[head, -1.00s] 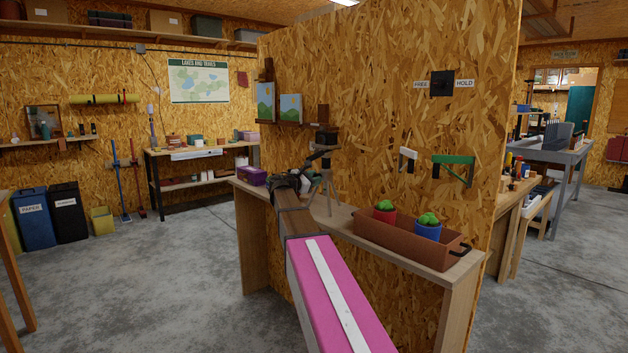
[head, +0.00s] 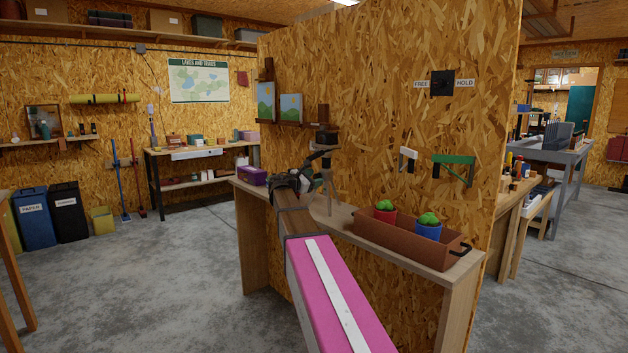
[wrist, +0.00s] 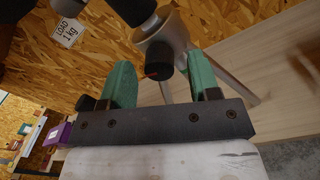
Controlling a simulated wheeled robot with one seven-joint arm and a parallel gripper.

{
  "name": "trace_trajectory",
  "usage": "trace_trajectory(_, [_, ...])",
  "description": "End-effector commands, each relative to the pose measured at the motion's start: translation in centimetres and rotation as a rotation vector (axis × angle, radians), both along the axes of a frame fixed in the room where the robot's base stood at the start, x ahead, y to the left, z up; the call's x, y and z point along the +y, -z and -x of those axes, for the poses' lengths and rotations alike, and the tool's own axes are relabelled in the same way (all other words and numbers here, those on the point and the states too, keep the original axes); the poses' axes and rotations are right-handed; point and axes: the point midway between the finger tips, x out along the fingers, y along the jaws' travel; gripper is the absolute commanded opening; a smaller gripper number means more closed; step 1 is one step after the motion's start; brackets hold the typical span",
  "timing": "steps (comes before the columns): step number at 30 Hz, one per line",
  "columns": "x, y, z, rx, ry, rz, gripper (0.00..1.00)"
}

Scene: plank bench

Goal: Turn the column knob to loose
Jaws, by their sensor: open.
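A grey tripod (head: 328,182) stands on the narrow ledge against the plank-board partition. In the wrist view its pale collar and legs (wrist: 175,32) show close up. A dark round knob with a small orange mark (wrist: 160,58) sticks out from the collar toward me. My gripper (wrist: 160,67) is open. Its green fingers are on either side of the knob, with visible gaps, and I see no contact. In the head view my gripper is small and dark beside the tripod, and the knob cannot be made out. I cannot read any loose or tight label by it.
A label reading LOAD 1 kg (wrist: 67,32) is on the board. A brown planter (head: 400,242) with two potted cacti stands right on the ledge, and a purple box (head: 252,177) left. A black FREE/HOLD wall switch (head: 441,83) and a green bracket (head: 455,160) are above.

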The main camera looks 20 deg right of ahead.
Motion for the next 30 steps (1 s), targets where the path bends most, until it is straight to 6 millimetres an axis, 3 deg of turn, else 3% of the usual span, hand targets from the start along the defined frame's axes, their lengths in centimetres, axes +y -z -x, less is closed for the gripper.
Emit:
trace_trajectory(16, [8.2,0.1,3.4,0.0,-0.002,0.0,0.56])
trace_trajectory(22, [9.6,0.1,3.9,0.0,0.0,-0.001,0.56])
trace_trajectory(30, [9.8,0.1,3.9,0.0,0.0,-0.001,0.56])
